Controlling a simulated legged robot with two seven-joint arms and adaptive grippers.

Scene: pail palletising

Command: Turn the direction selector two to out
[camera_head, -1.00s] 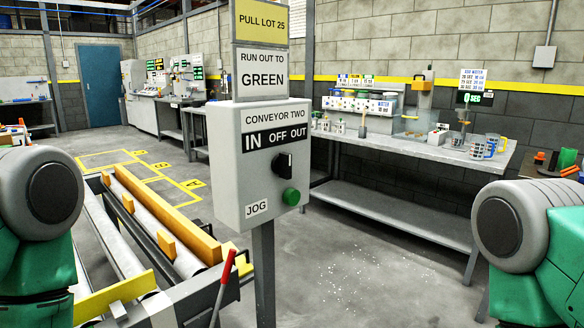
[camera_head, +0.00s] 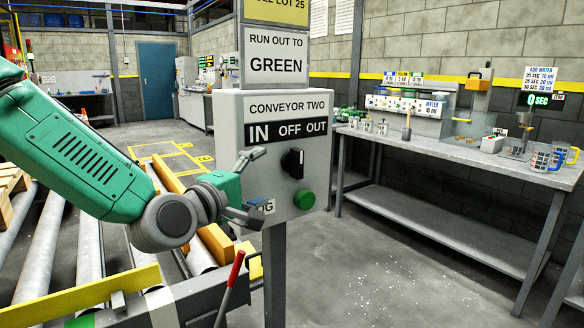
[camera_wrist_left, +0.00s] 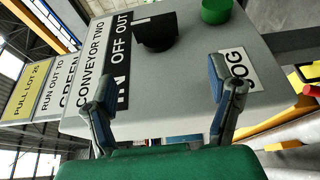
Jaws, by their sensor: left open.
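The selector is a black knob (camera_head: 292,163) with a small white mark, below the IN, OFF, OUT strip (camera_head: 287,131) on the grey CONVEYOR TWO box (camera_head: 240,105). I cannot tell for sure which word it points to. My left gripper (camera_head: 252,188) is open and empty, in front of the box's left part, left of the knob and near the JOG label. In the left wrist view, the open fingers (camera_wrist_left: 162,85) face the panel, with the knob (camera_wrist_left: 157,32) beyond them and apart from them. My right gripper is out of view.
A green button (camera_head: 304,198) sits below the knob, close to it; it also shows in the left wrist view (camera_wrist_left: 215,10). A red-handled lever (camera_head: 236,268) stands below left of the box. Conveyor rollers (camera_head: 90,240) lie at left, a workbench (camera_head: 440,150) at right.

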